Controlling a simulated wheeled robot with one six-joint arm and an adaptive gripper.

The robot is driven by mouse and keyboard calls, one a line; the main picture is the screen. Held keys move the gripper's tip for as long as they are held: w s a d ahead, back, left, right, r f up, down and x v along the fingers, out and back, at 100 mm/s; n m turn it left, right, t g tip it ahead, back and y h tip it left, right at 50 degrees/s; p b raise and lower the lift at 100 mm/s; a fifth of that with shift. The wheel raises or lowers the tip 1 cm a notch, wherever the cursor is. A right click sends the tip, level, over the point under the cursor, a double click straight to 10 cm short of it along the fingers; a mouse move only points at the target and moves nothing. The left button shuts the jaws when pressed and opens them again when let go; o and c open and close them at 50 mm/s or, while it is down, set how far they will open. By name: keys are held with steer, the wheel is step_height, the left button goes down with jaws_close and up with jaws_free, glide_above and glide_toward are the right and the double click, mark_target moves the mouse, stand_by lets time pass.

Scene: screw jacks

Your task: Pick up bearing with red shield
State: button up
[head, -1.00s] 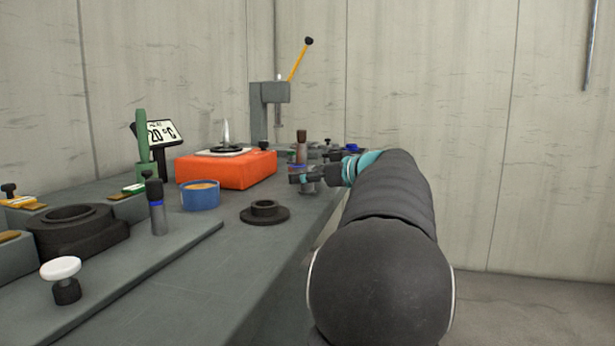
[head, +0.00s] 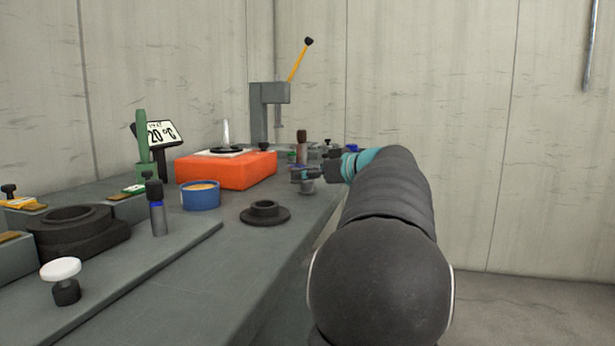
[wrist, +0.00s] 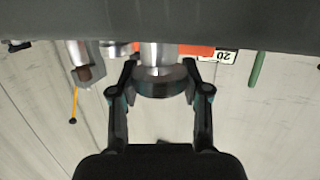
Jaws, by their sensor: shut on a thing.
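In the wrist view my gripper (wrist: 158,88) is shut on a round dark ring-shaped part (wrist: 160,89), with a finger on each side. A silver cylindrical post (wrist: 158,57) shows directly behind this ring, and I cannot tell if they touch. No red shield shows on the held part, so its colour side is hidden. In the head view my gripper (head: 303,174) is small, at the bench's right edge, just above a grey round stand (head: 306,187). The held part is too small to make out there.
The grey bench (head: 235,250) holds a blue cup (head: 200,195), a black flanged ring (head: 265,212), an orange block (head: 226,170) and a press with a yellow lever (head: 270,105). A brown-topped cylinder (head: 302,146) stands close behind my gripper. Floor lies clear to the right.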

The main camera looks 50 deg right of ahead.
step_height(320, 180, up, 27)
steer(key=p, duration=0.6)
